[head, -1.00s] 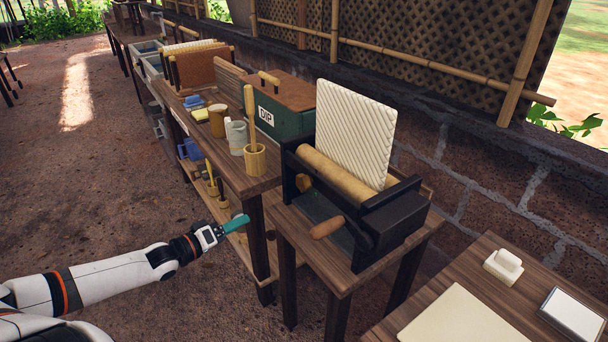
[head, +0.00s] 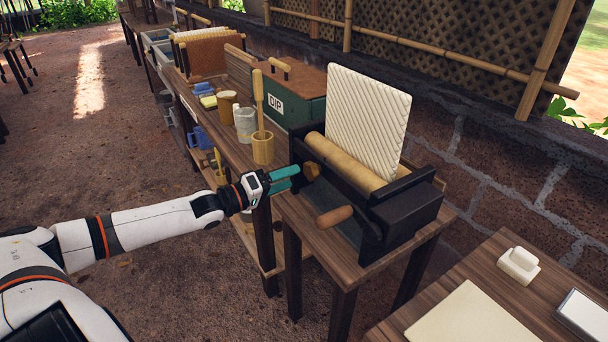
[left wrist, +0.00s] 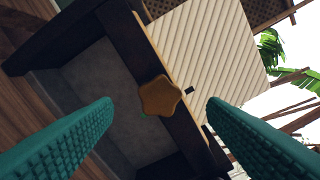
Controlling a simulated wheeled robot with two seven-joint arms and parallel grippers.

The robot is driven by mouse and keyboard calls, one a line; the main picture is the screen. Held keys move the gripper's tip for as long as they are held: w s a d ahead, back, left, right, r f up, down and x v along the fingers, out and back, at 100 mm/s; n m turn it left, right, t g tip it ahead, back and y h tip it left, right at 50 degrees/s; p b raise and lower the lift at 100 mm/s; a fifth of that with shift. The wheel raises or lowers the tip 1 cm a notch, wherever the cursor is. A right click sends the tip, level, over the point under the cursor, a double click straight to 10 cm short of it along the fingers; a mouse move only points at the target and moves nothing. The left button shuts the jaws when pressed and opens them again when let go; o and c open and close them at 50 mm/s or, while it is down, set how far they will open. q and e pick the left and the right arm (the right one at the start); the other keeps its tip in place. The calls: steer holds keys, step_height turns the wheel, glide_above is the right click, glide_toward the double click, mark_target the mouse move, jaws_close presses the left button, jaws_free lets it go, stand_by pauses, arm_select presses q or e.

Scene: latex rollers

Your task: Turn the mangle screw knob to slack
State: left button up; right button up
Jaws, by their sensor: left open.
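The mangle (head: 408,207) is a black-framed roller press on a wooden stand. A pale ridged sheet (head: 368,120) stands up from behind its tan roller (head: 340,160). The brass-coloured screw knob (head: 312,171) is on the mangle's near left side; in the left wrist view the lobed knob (left wrist: 160,96) shows face-on, ahead of and between the fingers. My left gripper (head: 292,178) has teal fingers and is open and empty, just left of the knob and apart from it. The wrist view shows its two fingers (left wrist: 158,120) spread wide. My right gripper is out of view.
A crank with a wooden handle (head: 335,215) sticks out at the mangle's front. A wooden cup (head: 263,148) with an upright tool and a green DIP box (head: 300,105) stand on the left bench. A table (head: 455,275) with a pale sheet is at lower right.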

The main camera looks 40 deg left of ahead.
mark_target(307, 171)
arm_select(q)
steer(key=shift+x, duration=2.85)
steer(key=c, duration=1)
